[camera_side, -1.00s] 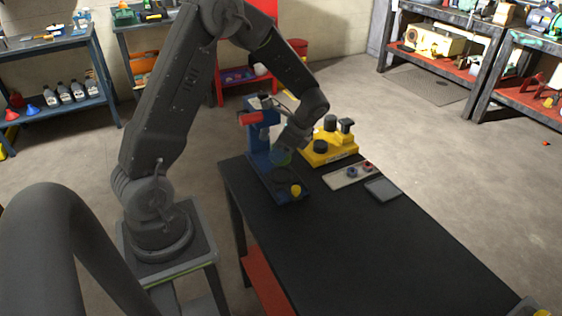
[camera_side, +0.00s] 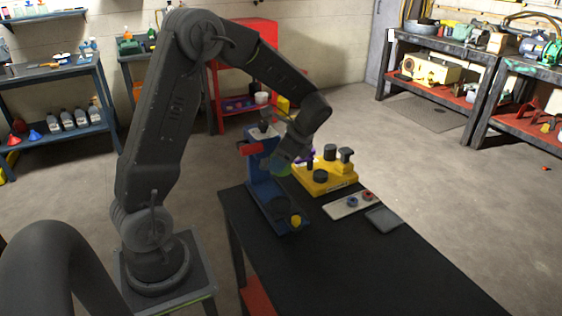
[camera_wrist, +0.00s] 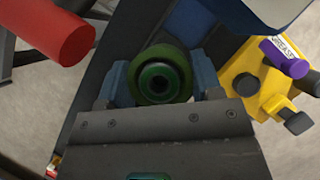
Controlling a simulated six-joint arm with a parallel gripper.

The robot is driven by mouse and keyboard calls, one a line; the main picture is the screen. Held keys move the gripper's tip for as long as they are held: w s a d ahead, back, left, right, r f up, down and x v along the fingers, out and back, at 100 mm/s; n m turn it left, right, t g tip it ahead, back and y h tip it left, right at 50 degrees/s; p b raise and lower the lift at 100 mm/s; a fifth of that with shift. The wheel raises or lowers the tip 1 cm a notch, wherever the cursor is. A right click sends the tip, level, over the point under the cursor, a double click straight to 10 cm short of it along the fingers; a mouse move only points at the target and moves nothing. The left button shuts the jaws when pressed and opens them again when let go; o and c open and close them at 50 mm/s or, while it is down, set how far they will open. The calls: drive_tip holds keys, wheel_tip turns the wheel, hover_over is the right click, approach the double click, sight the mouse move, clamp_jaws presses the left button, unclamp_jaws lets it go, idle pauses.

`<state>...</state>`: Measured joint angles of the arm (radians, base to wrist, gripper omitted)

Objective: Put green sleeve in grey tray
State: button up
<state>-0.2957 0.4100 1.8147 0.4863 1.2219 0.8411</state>
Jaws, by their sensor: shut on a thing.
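My gripper (camera_wrist: 162,82) is shut on the green sleeve (camera_wrist: 160,66), a round ring with a dark hole, seen end-on between the blue fingers in the wrist view. In the side view the green sleeve (camera_side: 281,169) shows just under my gripper (camera_side: 284,163), beside the blue press (camera_side: 258,180) and above its base. The grey tray (camera_side: 384,220) lies flat on the black table, to the right of the press and in front of the yellow fixture. It looks empty.
A yellow fixture (camera_side: 325,178) with black knobs stands right of the press, with a purple part (camera_wrist: 284,57) on it. A pale plate (camera_side: 347,206) with a blue and a red ring lies beside the tray. The front of the black table (camera_side: 350,270) is clear.

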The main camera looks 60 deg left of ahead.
idle(0.4)
drive_tip(key=w+d+f+m+t+h, duration=0.2)
drive_tip(key=w+d+m+t+h, duration=0.2)
drive_tip(key=w+m, duration=1)
drive_tip(key=w+d+f+m+t+h, duration=0.2)
drive_tip(key=w+d+m+t+h, duration=0.3)
drive_tip(key=m, duration=1.7)
drive_tip(key=shift+g+y, duration=0.3)
drive_tip(key=w+d+f, duration=0.4)
drive_tip(key=d, duration=0.1)
drive_tip(key=w+d+f, duration=0.2)
drive_tip(key=d, duration=0.1)
drive_tip(key=shift+w+f, duration=0.1)
drive_tip(key=shift+f, duration=0.15)
drive_tip(key=shift+d+f, duration=0.1)
drive_tip(key=shift+f, duration=1.95)
